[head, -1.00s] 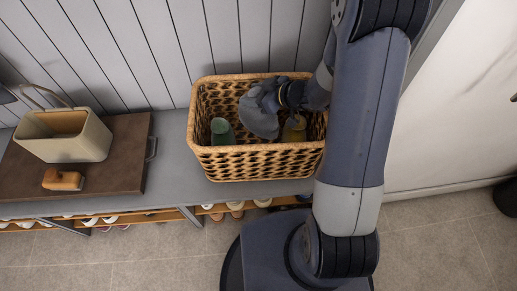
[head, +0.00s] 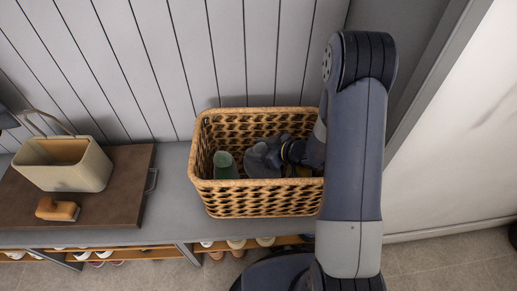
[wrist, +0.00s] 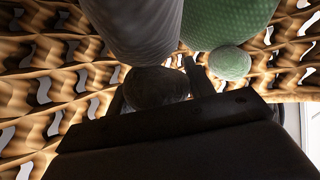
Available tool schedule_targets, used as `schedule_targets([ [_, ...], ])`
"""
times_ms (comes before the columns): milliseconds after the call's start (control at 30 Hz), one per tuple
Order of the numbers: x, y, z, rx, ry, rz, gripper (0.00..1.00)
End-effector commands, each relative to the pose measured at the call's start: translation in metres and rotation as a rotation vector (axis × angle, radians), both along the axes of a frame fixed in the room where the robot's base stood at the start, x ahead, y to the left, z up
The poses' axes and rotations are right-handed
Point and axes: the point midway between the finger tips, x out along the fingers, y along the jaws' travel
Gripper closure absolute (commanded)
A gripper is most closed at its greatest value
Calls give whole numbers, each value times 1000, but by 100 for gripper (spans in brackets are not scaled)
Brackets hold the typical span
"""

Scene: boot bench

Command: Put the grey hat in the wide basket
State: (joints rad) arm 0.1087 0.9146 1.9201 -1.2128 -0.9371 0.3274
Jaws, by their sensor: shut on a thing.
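The grey hat (head: 262,165) is inside the wide wicker basket (head: 258,203), low down near the middle. My gripper (head: 274,152) reaches into the basket from the right and is shut on the hat. In the wrist view, a dark rounded part of the hat (wrist: 155,88) sits between the two fingers, with the hat's grey body (wrist: 140,28) beyond it. Whether the hat touches the basket floor is hidden.
A green knitted hat with a bobble (head: 225,166) is in the basket, left of the grey hat. A beige handled box (head: 64,166) and an orange-brown brush (head: 57,209) stand on a brown board (head: 128,190) at left.

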Motion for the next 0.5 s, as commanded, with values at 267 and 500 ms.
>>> schedule_targets([
  [267, 0, 0, -3, 0, 0, 0, 38],
  [500, 0, 0, -3, 0, 0, 0, 28],
])
